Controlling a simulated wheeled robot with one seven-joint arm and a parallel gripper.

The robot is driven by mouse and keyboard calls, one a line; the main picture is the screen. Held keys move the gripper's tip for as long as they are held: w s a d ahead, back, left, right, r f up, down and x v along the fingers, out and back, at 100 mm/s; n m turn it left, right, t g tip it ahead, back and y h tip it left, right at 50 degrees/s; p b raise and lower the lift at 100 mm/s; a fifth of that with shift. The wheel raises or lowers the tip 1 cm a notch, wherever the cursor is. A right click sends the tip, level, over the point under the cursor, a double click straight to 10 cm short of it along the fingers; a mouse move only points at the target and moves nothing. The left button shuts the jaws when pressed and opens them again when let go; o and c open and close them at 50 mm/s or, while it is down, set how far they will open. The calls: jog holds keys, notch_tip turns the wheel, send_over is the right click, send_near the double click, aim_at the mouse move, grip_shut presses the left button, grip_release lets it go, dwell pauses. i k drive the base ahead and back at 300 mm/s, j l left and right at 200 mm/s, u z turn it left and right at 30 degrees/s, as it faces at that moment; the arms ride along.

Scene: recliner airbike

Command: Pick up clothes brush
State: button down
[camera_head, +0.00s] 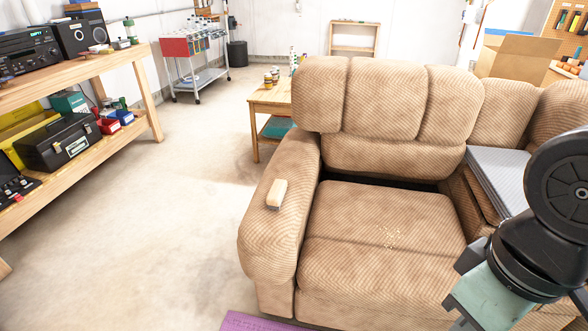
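The clothes brush (277,191) lies on top of the left armrest of the tan corduroy recliner sofa (385,265). My arm comes in at the lower right, in front of the sofa's right part, well apart from the brush. The end of my arm, with my gripper (482,309), is at the bottom edge and partly cut off. Its fingers do not show clearly, and I see nothing held.
Small crumbs lie on the seat. A grey flat thing (497,172) rests on the sofa's right side. A wooden side table (268,96) stands behind the armrest. A workbench (100,67) runs along the left. Bare floor lies between bench and sofa; a purple mat (250,322) is in front.

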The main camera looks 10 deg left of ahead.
aim_at(274, 198)
jog(key=i+j+u, duration=0.35)
jog(key=j, duration=0.35)
jog(key=i+j+u, duration=0.35)
jog(key=j, duration=0.25)
jog(key=i+j+u, duration=0.35)
jog(key=i+j, duration=0.1)
jog(key=j, duration=0.1)
